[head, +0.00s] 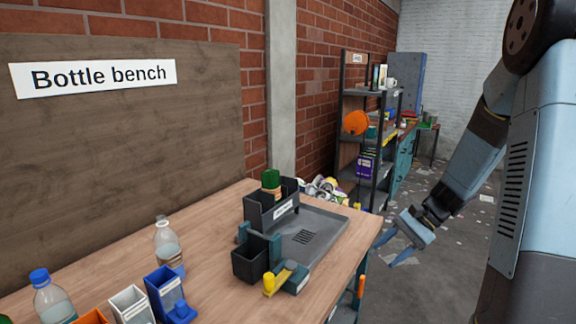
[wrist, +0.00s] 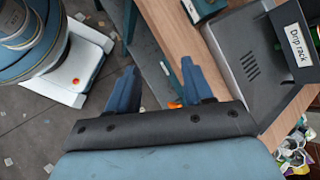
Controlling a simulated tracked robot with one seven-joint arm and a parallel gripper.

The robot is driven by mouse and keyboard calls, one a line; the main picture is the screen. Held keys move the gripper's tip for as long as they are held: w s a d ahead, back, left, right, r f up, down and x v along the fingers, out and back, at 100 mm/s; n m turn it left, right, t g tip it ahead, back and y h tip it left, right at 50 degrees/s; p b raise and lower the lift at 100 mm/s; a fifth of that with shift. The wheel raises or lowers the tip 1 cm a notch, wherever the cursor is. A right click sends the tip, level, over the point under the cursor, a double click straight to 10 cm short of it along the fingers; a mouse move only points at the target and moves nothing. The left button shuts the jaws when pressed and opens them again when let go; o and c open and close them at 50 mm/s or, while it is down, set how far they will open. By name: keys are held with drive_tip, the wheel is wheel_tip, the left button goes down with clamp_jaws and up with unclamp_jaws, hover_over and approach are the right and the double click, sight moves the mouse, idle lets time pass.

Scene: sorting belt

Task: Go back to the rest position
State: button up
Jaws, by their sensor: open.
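My gripper (head: 408,245) hangs at the end of my lowered arm in the head view, to the right of the bench's right end and out over the floor. Its two blue fingers are apart in the wrist view (wrist: 158,90), with nothing between them. The wooden bench (head: 210,211) stands on the left. In the wrist view the bench edge (wrist: 172,32) runs just beyond the right finger.
On the bench are a grey drip rack tray (head: 318,240), a dark box (head: 250,259), a blue-capped bottle (head: 52,300), a clear bottle (head: 167,243) and small bins (head: 165,292). Shelves (head: 370,140) stand behind. Littered floor (head: 450,240) lies open beyond the bench.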

drive_tip(key=s+a+r+n+t+h, duration=0.2)
drive_tip(key=s+r+n+t+h, duration=0.4)
drive_tip(key=s+r, duration=1.2)
drive_tip(key=r+n+h, duration=0.2)
drive_tip(key=n, duration=0.1)
drive_tip(key=shift+a+n+t+h, duration=0.3)
drive_tip(key=shift+a+h, duration=0.05)
drive_tip(key=shift+h, duration=0.05)
